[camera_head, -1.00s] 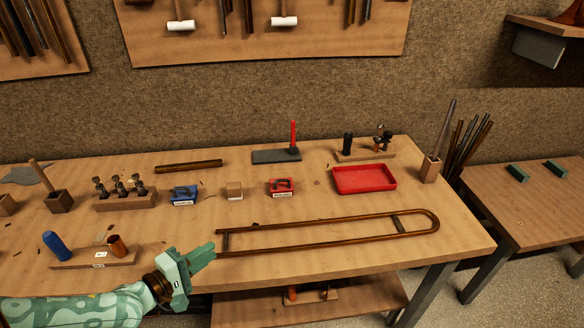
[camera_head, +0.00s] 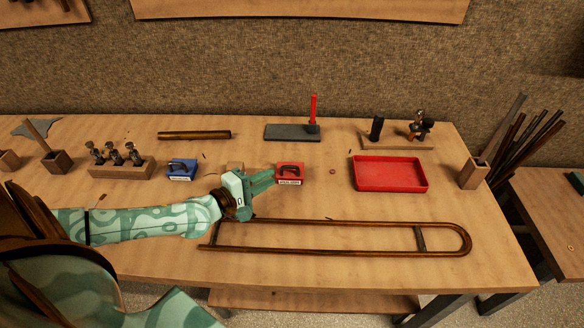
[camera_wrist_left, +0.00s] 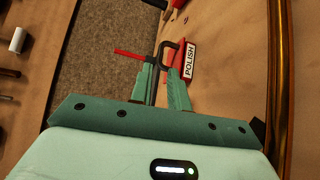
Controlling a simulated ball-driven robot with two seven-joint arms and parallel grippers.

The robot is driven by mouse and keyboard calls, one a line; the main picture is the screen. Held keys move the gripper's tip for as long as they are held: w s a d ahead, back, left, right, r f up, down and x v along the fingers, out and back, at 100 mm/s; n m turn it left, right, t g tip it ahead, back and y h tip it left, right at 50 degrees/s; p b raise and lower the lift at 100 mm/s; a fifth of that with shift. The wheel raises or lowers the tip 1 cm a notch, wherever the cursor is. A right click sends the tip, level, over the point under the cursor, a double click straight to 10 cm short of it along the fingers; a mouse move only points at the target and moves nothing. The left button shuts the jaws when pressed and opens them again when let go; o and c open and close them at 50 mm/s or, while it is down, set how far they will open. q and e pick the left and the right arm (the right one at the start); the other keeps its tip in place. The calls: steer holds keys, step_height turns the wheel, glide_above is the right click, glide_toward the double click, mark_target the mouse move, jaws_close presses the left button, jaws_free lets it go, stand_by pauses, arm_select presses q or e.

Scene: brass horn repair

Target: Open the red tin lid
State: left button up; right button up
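The red tin (camera_head: 290,178) stands on the workbench (camera_head: 330,205) with its lid on, a dark loop handle on top and a white label at the front. In the left wrist view the label (camera_wrist_left: 190,62) reads POLISH, and the dark handle (camera_wrist_left: 168,50) shows just beyond the fingertips. My left gripper (camera_head: 271,180) is at the left side of the tin; it also shows in the left wrist view (camera_wrist_left: 162,72). Its fingers are apart with a narrow gap and nothing held. Whether a finger touches the handle is unclear. My right gripper is out of view.
A blue tin (camera_head: 181,170) stands to the left; a small wooden block (camera_head: 236,168) is partly behind my gripper. A red tray (camera_head: 390,175) lies to the right. A long brass slide (camera_head: 340,252) lies in front. A grey slab (camera_head: 285,133) is behind.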

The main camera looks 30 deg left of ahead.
mark_target(290, 167)
arm_select(q)
steer(key=b+x, duration=0.1)
steer(key=x, duration=0.7)
steer(key=shift+w+d+f, duration=0.1)
steer(key=shift+w, duration=0.15)
jaws_close()
